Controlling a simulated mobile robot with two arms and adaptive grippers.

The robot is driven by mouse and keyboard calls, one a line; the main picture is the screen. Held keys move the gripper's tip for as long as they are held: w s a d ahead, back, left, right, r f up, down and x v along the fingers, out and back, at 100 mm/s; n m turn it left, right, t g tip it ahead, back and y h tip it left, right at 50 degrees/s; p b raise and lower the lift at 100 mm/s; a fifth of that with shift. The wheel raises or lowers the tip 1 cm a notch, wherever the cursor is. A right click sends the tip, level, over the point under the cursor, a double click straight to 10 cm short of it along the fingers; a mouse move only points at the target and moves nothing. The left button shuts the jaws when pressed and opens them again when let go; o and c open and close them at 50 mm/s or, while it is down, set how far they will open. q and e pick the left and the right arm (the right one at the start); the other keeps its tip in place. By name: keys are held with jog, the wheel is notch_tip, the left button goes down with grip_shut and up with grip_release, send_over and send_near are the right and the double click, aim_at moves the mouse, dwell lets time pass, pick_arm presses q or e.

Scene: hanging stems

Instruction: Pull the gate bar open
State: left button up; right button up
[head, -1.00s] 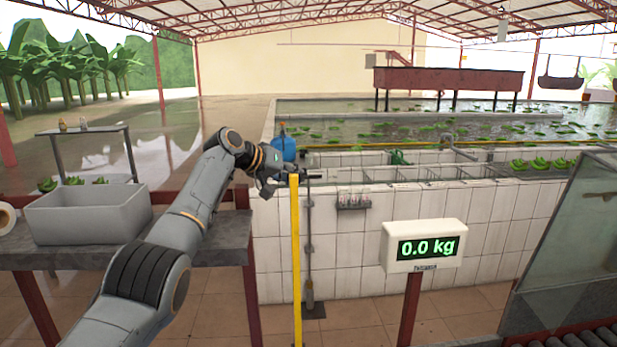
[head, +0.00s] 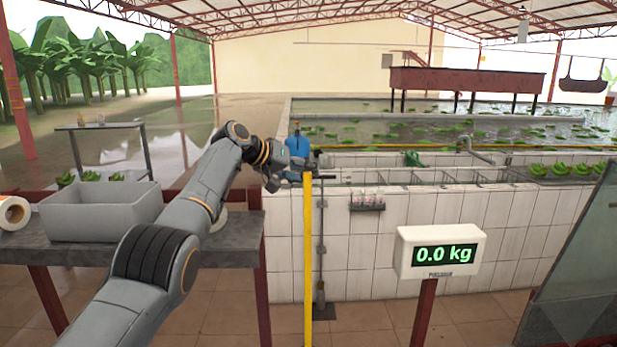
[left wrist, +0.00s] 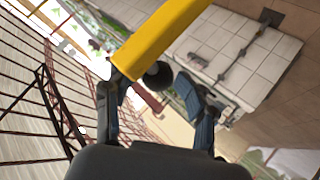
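The yellow gate bar (head: 308,260) is a long straight bar in the middle of the head view, running from the bottom edge up to my left gripper (head: 293,168). In the left wrist view the yellow bar (left wrist: 175,30) comes in from the top and ends at a dark fitting with a round black knob (left wrist: 158,75). The two fingers of the left gripper (left wrist: 149,92) stand apart on either side of the knob. I cannot tell whether they touch it. My right gripper is not in view.
A scale (head: 440,252) reading 0.0 kg stands right of the bar. A grey crate (head: 100,215) sits on a table at left. The white tiled tank wall (head: 400,235) is behind the bar. A glass panel (head: 575,260) stands at far right.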

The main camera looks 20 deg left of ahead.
pick_arm(q)
jog(key=shift+s+a+f, duration=0.1)
jog(key=shift+s, duration=0.05)
jog(key=shift+d, duration=0.25)
jog(key=v, duration=1.2)
jog(key=shift+a, duration=0.3)
